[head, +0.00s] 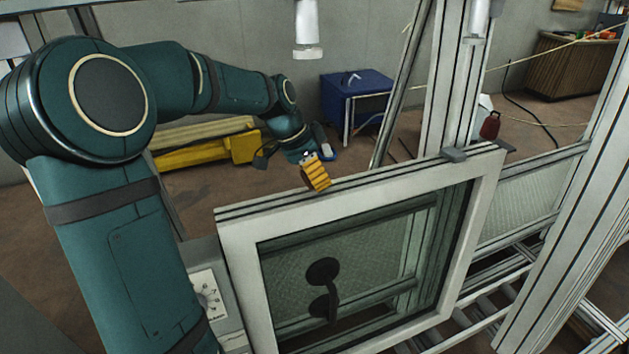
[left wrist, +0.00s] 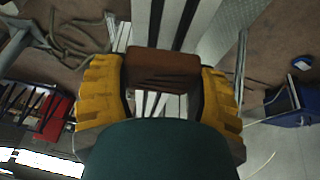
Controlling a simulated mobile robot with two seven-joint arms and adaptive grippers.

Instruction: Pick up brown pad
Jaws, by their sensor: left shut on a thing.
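The brown pad (left wrist: 163,66) is a small brown block between the two yellow ribbed fingers of my left gripper in the left wrist view. My left gripper (head: 316,173) is shut on it. In the head view the gripper is above the far top edge of the white window frame (head: 350,193), and the pad cannot be made out there, hidden by the yellow finger. My right gripper is not in view.
The white window frame with a dark handle (head: 323,272) stands in front. Aluminium posts (head: 450,90) rise right of my gripper. A blue cabinet (head: 357,92) and yellow beams (head: 205,147) lie behind. A white cylinder (head: 306,28) hangs from above. Open floor shows between them.

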